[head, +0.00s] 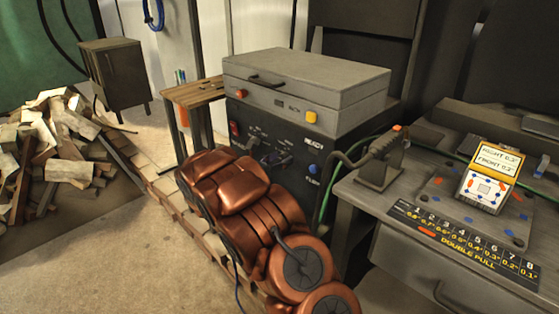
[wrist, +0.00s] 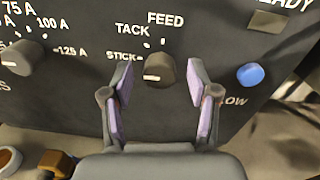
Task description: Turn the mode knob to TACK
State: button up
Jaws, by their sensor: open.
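The mode knob (wrist: 158,72) is a dark grey knob on the black front panel in the wrist view. The labels STICK, TACK and FEED run around it from left to upper right. The white mark on its face points left, toward the STICK side. My gripper (wrist: 160,78) is open, with one lilac-padded finger on each side of the knob. Gaps show between the pads and the knob, so it is not clamped. In the head view the machine (head: 305,110) carrying this panel stands behind my copper-coloured arm; the mode knob is not clear there.
Left of the mode knob is an amperage knob (wrist: 32,58); right of it is a blue button (wrist: 250,75). A workbench (head: 450,215) with a small display (head: 488,180) stands at the right. A wood pile (head: 60,150) lies at the far left, with open floor before it.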

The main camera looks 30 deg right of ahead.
jog(key=shift+c, duration=0.2)
grip_shut()
dwell(0.3)
jog(key=shift+f+m+b, duration=0.15)
jog(key=shift+m+b, duration=3.7)
jog(key=shift+m, duration=0.65)
